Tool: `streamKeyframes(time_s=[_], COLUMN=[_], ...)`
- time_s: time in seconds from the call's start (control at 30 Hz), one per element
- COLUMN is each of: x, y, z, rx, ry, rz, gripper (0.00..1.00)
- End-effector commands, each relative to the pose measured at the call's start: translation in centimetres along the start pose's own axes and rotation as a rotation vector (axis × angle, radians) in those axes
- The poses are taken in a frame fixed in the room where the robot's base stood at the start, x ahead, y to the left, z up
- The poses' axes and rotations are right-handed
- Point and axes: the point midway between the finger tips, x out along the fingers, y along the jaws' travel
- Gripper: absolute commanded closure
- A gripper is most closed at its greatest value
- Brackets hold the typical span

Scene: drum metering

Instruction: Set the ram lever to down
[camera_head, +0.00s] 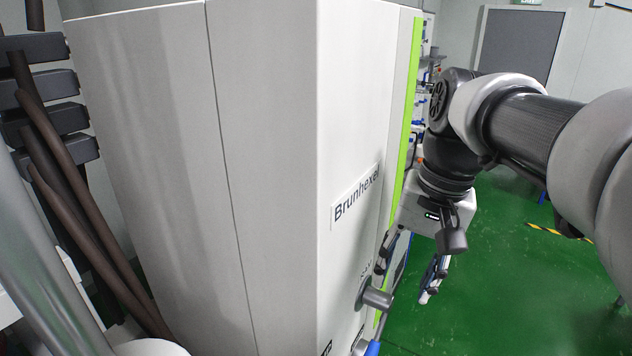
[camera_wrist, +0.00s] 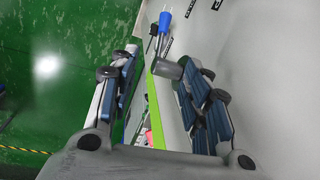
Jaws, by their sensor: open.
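A lever with a round grey hub (camera_head: 375,297) sits on the side of the white cabinet. Its thin rod runs down from the hub in the head view to a blue grip (camera_head: 373,347) at the bottom edge. In the wrist view the grey hub (camera_wrist: 167,69) shows close to the right finger, and the blue grip (camera_wrist: 165,22) lies beyond the fingertips. My gripper (camera_head: 403,282) is open beside the cabinet, its fingers pointing down near the hub. I cannot tell whether a finger touches the hub. The labels near the lever are too small to read.
The tall white cabinet (camera_head: 265,180) marked "Brunhexel" fills the middle, with a green edge strip (camera_head: 411,110). Dark bars and brown rods (camera_head: 75,190) stand at the left. A grey door (camera_head: 520,45) is behind.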

Motion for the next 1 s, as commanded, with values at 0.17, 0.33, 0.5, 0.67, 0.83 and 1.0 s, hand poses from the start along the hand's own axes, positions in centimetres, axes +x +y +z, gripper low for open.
streamKeyframes(time_s=[0.17,0.33,0.5,0.67,0.83,1.0], x=[-0.1,2.7,6.5,10.0,13.4,15.7], y=[-0.2,-0.2,-0.2,-0.2,-0.2,-0.2], z=[-0.5,-0.3,-0.2,-0.2,-0.2,-0.2], rx=[0.015,0.014,0.014,0.014,0.013,0.013], ry=[-0.015,-0.017,-0.017,-0.017,-0.016,-0.014], rz=[0.000,0.000,0.001,0.001,0.001,0.000], gripper=[0.56,0.56,0.56,0.56,0.56,0.56])
